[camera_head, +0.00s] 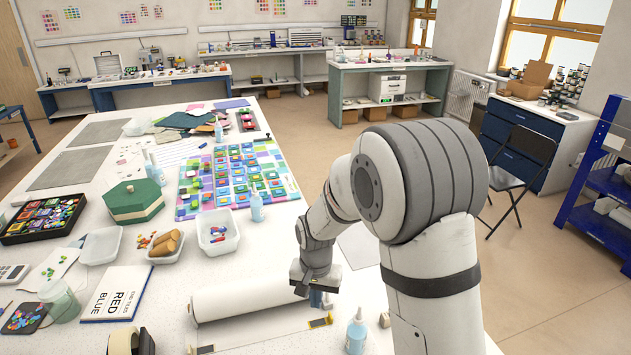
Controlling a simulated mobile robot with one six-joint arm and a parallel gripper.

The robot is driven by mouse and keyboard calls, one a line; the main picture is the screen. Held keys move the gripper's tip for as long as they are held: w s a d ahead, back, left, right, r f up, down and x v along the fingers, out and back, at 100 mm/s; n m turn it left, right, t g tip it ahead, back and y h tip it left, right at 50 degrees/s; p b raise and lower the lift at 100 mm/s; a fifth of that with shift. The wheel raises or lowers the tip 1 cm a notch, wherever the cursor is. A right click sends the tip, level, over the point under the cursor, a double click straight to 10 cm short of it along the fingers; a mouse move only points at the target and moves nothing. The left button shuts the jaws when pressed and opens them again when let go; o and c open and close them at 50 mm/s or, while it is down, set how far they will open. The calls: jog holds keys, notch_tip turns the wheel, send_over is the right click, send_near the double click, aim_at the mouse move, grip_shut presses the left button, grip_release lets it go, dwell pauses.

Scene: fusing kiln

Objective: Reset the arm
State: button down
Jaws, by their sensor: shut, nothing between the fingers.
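My arm (385,195) rises at the right front and bends down over the right edge of the white table (270,265). My gripper (320,300) points down at its end, beside the right end of a white paper roll (245,300). It is small here and partly hidden by its own wrist, but it looks shut and empty. I cannot tell whether it touches the roll or the table.
A colourful tile panel (235,180) lies mid-table, with a green-topped box (133,202) to its left. Clear tubs (217,232) and a bottle (356,333) stand near. A folding chair (522,165) and blue shelf (600,190) are at right. Floor is open beyond the table.

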jog(key=s+d+r+n+t+b, duration=0.1)
jog(key=s+d+r, duration=0.3)
jog(key=r, duration=0.2)
jog(key=s+d+r+t, duration=0.1)
jog(key=s+d+r, duration=0.3)
jog(key=d+r, duration=0.15)
jog(key=s+d+r+n, duration=0.1)
jog(key=s+d+r, duration=0.1)
jog(key=s, duration=0.4)
jog(key=s+d+r+t+b, duration=0.1)
jog(key=s+d+r, duration=0.1)
jog(key=s, duration=0.3)
jog(key=shift+s+d+r+n, duration=0.25)
jog(key=shift+s+r+n, duration=0.1)
jog(key=shift+s+n, duration=0.05)
